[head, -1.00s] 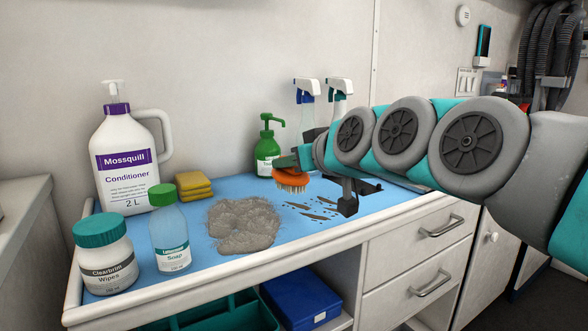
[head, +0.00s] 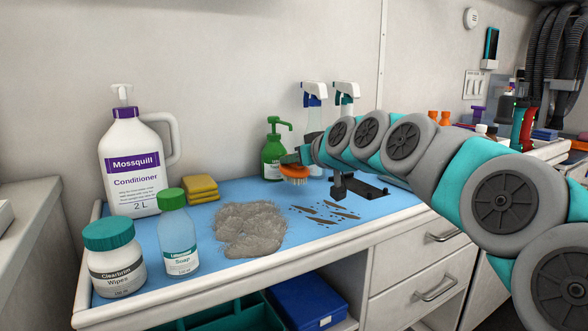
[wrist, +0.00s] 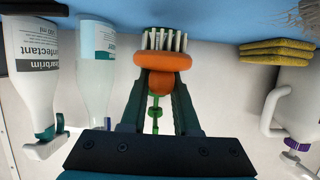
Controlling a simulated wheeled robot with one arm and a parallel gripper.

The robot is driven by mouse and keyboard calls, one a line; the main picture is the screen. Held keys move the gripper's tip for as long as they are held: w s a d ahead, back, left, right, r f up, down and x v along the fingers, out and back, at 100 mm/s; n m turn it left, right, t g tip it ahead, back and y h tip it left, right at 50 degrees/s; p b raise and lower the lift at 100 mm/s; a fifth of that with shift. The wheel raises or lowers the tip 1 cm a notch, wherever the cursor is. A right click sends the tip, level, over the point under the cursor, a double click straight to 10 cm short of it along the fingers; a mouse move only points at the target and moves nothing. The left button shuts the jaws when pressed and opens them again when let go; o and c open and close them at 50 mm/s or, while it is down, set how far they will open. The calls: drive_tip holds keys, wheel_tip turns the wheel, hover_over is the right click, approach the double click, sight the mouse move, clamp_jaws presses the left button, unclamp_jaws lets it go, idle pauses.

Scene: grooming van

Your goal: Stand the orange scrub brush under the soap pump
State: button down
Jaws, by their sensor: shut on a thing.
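The orange scrub brush (head: 294,171) has an orange body and pale bristles pointing down in the head view. My gripper (wrist: 157,92) is shut on the brush, seen between its two dark green fingers in the wrist view. The green soap pump (head: 273,150) stands at the back of the blue mat, just behind and left of the brush. In the wrist view, the green pump (wrist: 154,110) is mostly hidden behind the brush and fingers. I cannot tell whether the bristles touch the mat.
The blue mat (head: 235,185) bears a grey fur pile (head: 248,228) and dark scraps (head: 325,213). Two spray bottles (head: 313,98) stand right of the pump. Yellow sponges (head: 201,188), a conditioner jug (head: 133,165), a soap bottle (head: 177,235) and a wipes tub (head: 113,260) are at left.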

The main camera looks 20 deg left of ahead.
drive_tip(key=shift+f, duration=1.2)
drive_tip(key=shift+f, duration=0.15)
drive_tip(key=c, duration=0.7)
unclamp_jaws()
drive_tip(key=shift+o, duration=0.2)
drive_tip(key=shift+r, duration=0.2)
drive_tip(key=v, duration=1.2)
drive_tip(key=shift+s, duration=0.1)
